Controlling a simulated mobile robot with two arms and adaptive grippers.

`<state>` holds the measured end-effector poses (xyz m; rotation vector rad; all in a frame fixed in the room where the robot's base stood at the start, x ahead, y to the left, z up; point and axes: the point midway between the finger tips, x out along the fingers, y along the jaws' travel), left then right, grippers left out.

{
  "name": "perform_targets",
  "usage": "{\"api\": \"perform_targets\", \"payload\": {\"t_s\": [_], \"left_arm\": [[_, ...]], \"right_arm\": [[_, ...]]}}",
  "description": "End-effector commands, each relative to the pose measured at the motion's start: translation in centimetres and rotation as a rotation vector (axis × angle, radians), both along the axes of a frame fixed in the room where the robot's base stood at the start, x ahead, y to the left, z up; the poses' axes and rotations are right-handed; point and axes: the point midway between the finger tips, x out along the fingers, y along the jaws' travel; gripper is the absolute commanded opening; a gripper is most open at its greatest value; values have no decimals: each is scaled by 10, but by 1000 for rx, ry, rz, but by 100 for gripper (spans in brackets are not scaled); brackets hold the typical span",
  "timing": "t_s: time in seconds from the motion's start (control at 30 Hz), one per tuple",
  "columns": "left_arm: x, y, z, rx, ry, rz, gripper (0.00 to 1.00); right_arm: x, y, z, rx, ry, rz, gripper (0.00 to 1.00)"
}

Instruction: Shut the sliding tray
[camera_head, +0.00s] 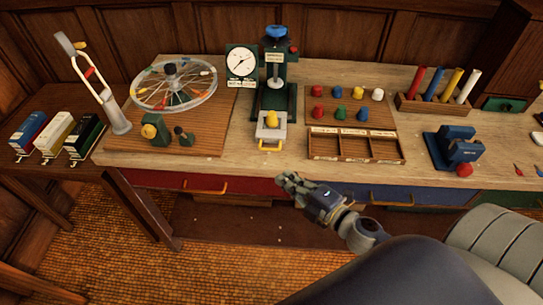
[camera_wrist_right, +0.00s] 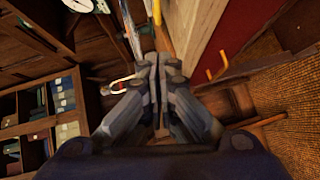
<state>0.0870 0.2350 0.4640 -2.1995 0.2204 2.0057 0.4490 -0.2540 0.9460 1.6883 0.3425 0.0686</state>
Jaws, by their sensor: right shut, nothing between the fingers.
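The sliding tray (camera_head: 262,133) is a small light-grey tray at the foot of a dark green press (camera_head: 274,92) on the bench. It sticks out in front of the press, towards the bench's front edge. A yellow knob-like piece (camera_head: 271,119) sits on it, and a yellow handle (camera_head: 270,148) is at its front. My right gripper (camera_head: 284,179) is shut and empty, in front of the bench edge and apart from the tray. Its closed fingers (camera_wrist_right: 157,62) also show in the right wrist view. My left gripper is not in view.
Below the bench top are a red drawer (camera_head: 235,186) with a yellow handle and a blue drawer (camera_head: 350,190). A compartment box (camera_head: 355,158) stands right of the tray. A spoked wheel (camera_head: 147,85) and small green-and-yellow parts are left. A blue vise (camera_head: 440,150) stands farther right.

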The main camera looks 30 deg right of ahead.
Motion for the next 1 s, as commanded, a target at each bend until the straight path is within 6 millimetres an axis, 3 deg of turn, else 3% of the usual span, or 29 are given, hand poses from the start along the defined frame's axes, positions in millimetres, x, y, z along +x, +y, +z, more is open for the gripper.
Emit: {"api": "perform_targets", "payload": {"t_s": [0.43, 0.5, 0.73, 1.0], "left_arm": [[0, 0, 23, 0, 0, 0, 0], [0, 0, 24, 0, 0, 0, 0], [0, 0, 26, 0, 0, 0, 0], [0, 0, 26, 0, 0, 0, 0]], "right_arm": [[71, 18, -8, 2, -1, -3, 0], [80, 11, -13, 0, 1, -5, 0], [97, 0, -18, 2, 1, -2, 0], [100, -2, -20, 2, 2, -1, 0]]}}
